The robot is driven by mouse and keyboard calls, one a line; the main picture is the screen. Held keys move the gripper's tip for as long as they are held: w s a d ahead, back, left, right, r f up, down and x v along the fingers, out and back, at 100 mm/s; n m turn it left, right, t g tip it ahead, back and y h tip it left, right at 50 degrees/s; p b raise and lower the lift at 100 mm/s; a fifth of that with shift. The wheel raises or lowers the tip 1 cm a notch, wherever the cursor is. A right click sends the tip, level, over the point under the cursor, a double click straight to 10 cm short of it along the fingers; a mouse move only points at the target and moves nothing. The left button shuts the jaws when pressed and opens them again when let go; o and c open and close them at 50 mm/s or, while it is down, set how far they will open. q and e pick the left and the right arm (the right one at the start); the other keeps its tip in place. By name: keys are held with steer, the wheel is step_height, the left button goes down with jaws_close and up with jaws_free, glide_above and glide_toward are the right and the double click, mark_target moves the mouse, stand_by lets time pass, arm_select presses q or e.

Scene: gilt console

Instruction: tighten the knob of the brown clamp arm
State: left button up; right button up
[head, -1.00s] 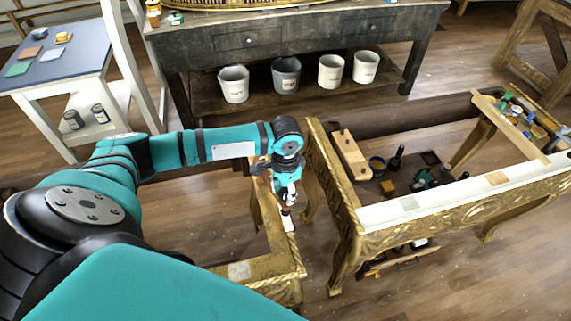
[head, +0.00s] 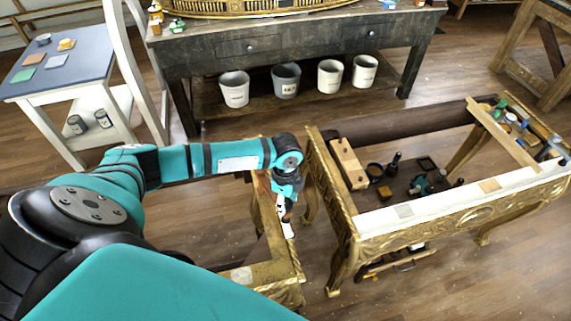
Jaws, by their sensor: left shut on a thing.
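My left gripper (head: 286,212) points down at the right side of the small gilt frame (head: 266,272), at the middle of the head view. It is shut on a small part, apparently the knob of the brown clamp arm. My gripper hides most of this part, so its shape and angle cannot be made out. A bit of brown (head: 281,203) shows at the fingers, and I cannot tell whether it is the clamp arm. My right gripper is not in view.
A gilt console (head: 450,222) with a pale front rail stands close on the right, holding a wooden block (head: 348,163) and several tools. A dark workbench (head: 300,35) with several buckets below stands behind. A blue-topped table (head: 60,68) is at the left.

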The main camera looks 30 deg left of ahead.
arm_select(q)
steer(key=m, duration=0.6)
steer(key=shift+w+a+r, duration=0.1)
steer(key=shift+w+r, duration=0.2)
steer(key=m, duration=0.5)
steer(key=shift+m, duration=0.4)
steer(key=o, duration=1.1)
steer(key=shift+s+f, duration=0.15)
steer(key=shift+s, duration=0.1)
steer(key=shift+o, duration=0.2)
step_height(320, 180, up, 12)
